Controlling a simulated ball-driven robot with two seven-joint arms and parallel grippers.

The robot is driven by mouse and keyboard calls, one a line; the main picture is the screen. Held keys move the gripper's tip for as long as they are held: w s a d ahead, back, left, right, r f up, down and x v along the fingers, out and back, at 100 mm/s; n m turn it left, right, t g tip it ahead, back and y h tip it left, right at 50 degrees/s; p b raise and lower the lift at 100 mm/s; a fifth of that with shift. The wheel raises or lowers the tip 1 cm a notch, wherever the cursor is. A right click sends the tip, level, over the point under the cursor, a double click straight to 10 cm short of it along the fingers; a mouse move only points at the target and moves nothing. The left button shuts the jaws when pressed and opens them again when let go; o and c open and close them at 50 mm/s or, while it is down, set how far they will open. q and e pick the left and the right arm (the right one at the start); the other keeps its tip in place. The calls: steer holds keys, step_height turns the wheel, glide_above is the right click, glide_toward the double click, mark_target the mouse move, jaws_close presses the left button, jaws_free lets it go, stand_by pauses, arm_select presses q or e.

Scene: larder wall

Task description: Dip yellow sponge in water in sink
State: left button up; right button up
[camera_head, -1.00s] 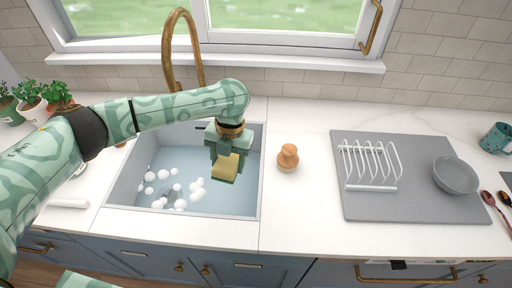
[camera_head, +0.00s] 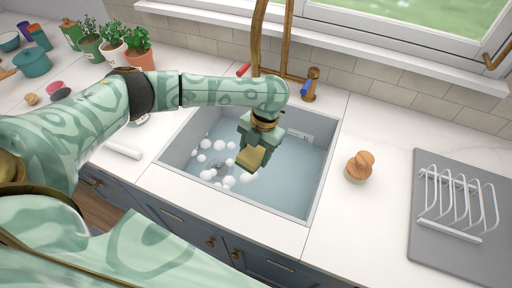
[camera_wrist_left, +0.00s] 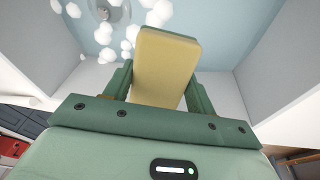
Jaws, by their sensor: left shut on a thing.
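The yellow sponge (camera_head: 251,158) is in my left gripper (camera_head: 254,146), which points down over the sink. The wrist view also shows the sponge (camera_wrist_left: 164,68) between the two green fingers (camera_wrist_left: 158,88). The grey sink (camera_head: 313,190) holds blue water (camera_head: 290,180) with several white foam blobs (camera_head: 219,146) on its left part. The sponge appears inside the sink's outline; whether it touches the water cannot be told. My right gripper is not in view.
A brass faucet (camera_head: 287,45) stands behind the sink. A wooden-handled brush (camera_head: 360,166) stands on the counter to the right, beside a grey mat (camera_head: 430,262) with a white dish rack (camera_head: 450,228). Potted plants (camera_head: 138,55) and a teal pot (camera_head: 32,62) are at the back left.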

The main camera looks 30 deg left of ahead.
arm_select(q)
steer(key=b+x, duration=0.2)
steer(key=x, duration=0.2)
steer(key=w+d+b+x, duration=0.1)
steer(key=b+x, duration=0.1)
steer(key=x, duration=0.1)
steer(key=w+b+x, duration=0.1)
steer(key=b+x, duration=0.1)
steer(key=x, duration=0.2)
steer(key=shift+w+d+f, duration=0.1)
steer(key=shift+d+f, duration=0.05)
steer(key=shift+f, duration=0.55)
steer(key=shift+f+b, duration=0.45)
steer(key=shift+f, duration=0.3)
steer(key=shift+r+p, duration=0.35)
steer(key=shift+r, duration=0.05)
steer(key=s+a+r+p+v, duration=0.1)
steer(key=s+p+v, duration=0.1)
steer(key=p+v, duration=0.7)
steer(key=s+a+p+v, duration=0.1)
steer(key=s+p+v, duration=0.1)
steer(key=p+v, duration=0.75)
glide_above(250, 154)
steer(key=w, duration=0.1)
steer(key=shift+w+d+r, duration=0.2)
steer(key=shift+d, duration=0.15)
steer(key=shift+f, duration=0.1)
steer(key=shift+b, duration=0.3)
